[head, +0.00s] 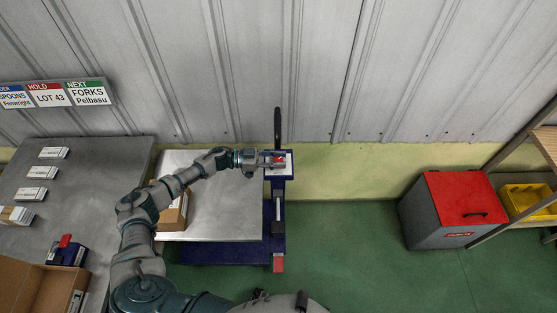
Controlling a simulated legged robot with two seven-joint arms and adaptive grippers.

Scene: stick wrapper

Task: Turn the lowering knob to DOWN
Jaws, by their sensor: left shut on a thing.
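The lowering knob (279,158) is a small red part on a pale panel at the top of the blue lift post (278,210). My left gripper (275,159) reaches in from the left and is shut on the knob. The gripper covers part of the knob, and I cannot read which setting it points to. A black upright handle (277,125) stands behind the panel. My right gripper is not in view.
A metal lift platform (230,205) with a cardboard box (172,214) lies under my left arm. A grey table (95,200) with small white boxes stands left. A red-lidded grey bin (455,205) stands right. Green floor between is clear.

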